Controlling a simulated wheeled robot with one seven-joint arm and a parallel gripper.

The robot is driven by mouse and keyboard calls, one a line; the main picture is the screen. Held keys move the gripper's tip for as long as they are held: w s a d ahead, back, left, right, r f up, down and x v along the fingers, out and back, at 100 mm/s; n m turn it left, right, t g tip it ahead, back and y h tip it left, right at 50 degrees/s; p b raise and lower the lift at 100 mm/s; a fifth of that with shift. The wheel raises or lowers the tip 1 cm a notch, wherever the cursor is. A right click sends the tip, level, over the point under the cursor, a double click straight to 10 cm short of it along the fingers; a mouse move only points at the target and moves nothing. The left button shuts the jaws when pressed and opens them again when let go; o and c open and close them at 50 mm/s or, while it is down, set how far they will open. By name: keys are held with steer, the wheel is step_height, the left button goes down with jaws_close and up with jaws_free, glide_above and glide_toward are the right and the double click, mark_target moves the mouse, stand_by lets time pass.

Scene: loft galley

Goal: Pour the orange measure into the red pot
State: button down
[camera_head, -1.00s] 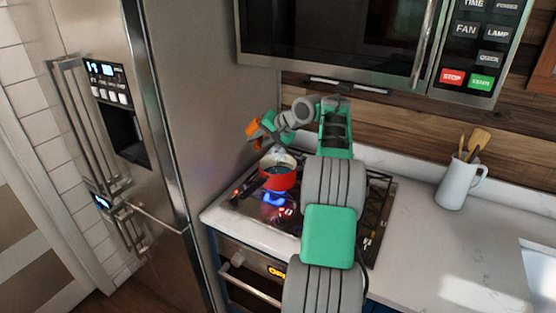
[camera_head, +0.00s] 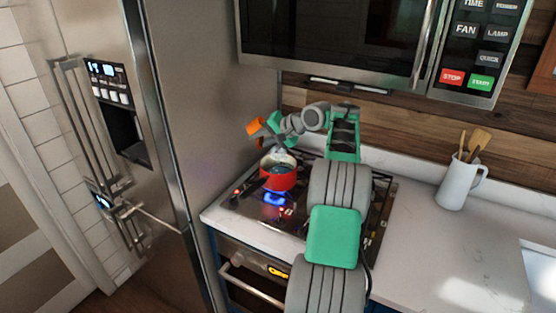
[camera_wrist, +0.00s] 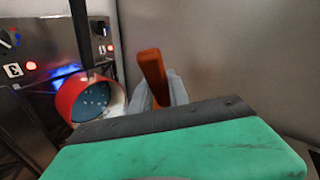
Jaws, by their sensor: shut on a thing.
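The red pot (camera_head: 279,178) stands on a lit burner of the stove, with blue flame under it. In the wrist view the red pot (camera_wrist: 68,101) shows its dark inside with several pale specks and a light inner wall. My gripper (camera_head: 266,126) is shut on the orange measure (camera_head: 254,127) and holds it above and slightly left of the pot. In the wrist view my gripper (camera_wrist: 162,92) has the orange measure (camera_wrist: 153,72) between its fingers, to the right of the pot. I cannot see inside the measure.
The steel fridge (camera_head: 205,110) stands close on the left. The microwave (camera_head: 340,40) hangs above the stove (camera_head: 232,212). A white jug (camera_head: 455,185) with wooden utensils stands on the counter at the right. The counter around the jug is mostly clear.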

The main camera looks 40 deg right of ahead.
steer(key=shift+s+d+r+m+t+y, duration=0.25)
steer(key=shift+t+y, duration=0.25)
steer(key=shift+t, duration=0.25)
steer(key=shift+s+d+r+m+t+y, duration=0.15)
steer(key=shift+m+t+y, duration=0.3)
steer(key=shift+t, duration=0.3)
stand_by(1.0)
steer(key=shift+s+d+t+y, duration=0.35)
steer(key=shift+s+d+t, duration=0.35)
stand_by(0.6)
steer(key=shift+r+m+t+y, duration=0.1)
steer(key=shift+m+t+y, duration=0.2)
stand_by(0.4)
